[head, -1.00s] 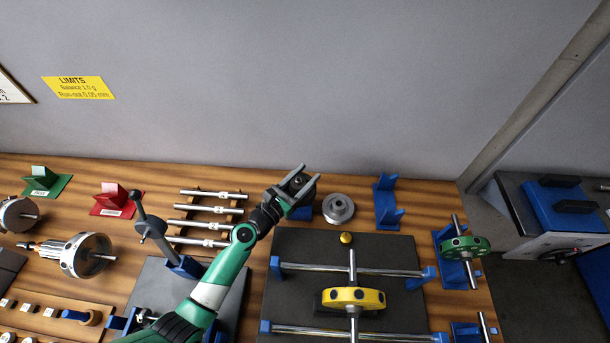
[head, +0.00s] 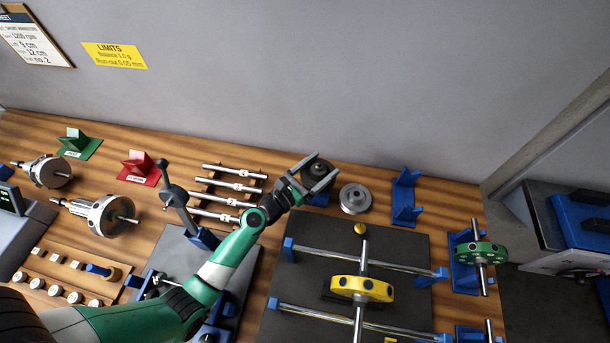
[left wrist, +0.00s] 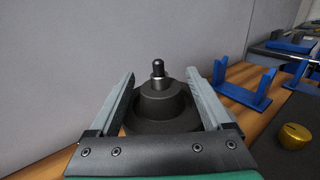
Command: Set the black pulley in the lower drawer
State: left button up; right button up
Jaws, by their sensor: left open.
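The black pulley (left wrist: 160,100) is a dark stepped disc with a black knob on a short metal stem on top. It stands on the wooden bench near the back wall. In the head view the black pulley (head: 319,170) is partly hidden by my left gripper (head: 308,178). In the left wrist view my left gripper (left wrist: 161,95) is open, with one finger on each side of the pulley; I cannot tell whether they touch it. No drawer can be clearly made out; a dark cabinet (head: 535,215) stands at the right. My right gripper is not in view.
A grey pulley (head: 355,198) sits just right of the black one. A blue stand (head: 405,197) is further right. A yellow rotor (head: 362,289) lies across rails in front, with a small brass knob (head: 360,229) behind it. A green rotor (head: 481,253) is near the bench's right end.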

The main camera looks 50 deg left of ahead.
pick_arm(q)
jog(key=s, duration=0.9)
jog(key=shift+s+d, duration=0.15)
jog(key=shift+s, duration=0.05)
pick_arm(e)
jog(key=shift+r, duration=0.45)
pick_arm(q)
jog(key=shift+r, duration=0.1)
